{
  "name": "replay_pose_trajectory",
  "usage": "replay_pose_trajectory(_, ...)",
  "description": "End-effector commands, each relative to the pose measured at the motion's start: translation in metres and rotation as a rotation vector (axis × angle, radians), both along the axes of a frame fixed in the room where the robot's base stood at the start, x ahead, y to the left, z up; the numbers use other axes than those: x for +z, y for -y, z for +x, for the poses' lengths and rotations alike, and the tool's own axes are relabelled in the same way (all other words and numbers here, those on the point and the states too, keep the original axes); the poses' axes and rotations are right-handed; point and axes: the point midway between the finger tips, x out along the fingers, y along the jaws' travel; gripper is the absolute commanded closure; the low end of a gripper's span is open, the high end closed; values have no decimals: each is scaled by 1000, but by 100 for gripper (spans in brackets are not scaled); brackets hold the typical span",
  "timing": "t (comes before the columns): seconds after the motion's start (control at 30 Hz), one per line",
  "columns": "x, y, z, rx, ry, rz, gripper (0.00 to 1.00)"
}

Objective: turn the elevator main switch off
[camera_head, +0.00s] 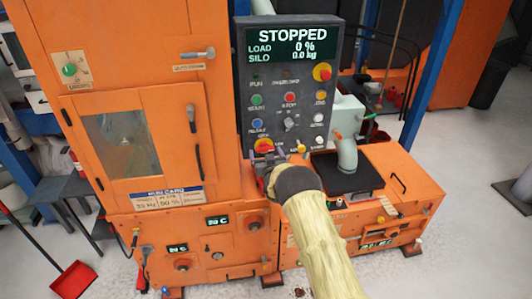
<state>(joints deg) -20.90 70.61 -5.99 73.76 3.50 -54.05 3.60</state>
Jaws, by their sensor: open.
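A dark control panel (291,85) stands upright in the middle, with a lit display (292,42) reading STOPPED, load 0 %, silo 0.0 kg. Low on its left side is a red-and-yellow rotary switch (264,144), which looks like the main switch. My gripper (265,160) is at the panel's lower left, just below this switch, and overlaps its lower part. Its jaws are open and I see nothing between them. The handle's exact angle, and whether the gripper touches it, cannot be told. My pale-sleeved arm reaches up from the bottom.
A red-and-yellow button (322,72) sits at the panel's upper right, above coloured buttons and a grey selector (291,124). An orange cabinet (150,40) stands left. A grey pipe (347,153) rises from the orange box right of my arm. A red dustpan (73,279) lies lower left.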

Motion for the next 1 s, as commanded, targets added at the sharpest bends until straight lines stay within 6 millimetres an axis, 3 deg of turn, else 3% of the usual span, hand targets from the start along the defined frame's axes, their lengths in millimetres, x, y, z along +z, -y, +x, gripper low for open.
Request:
replay_pose_trajectory(0.33,0,-1,3,0,0,0,11)
replay_pose_trajectory(0.57,0,-1,3,0,0,0,54)
replay_pose_trajectory(0.6,0,-1,3,0,0,0,56)
replay_pose_trajectory(1.0,-3,-1,3,0,15,-53,56)
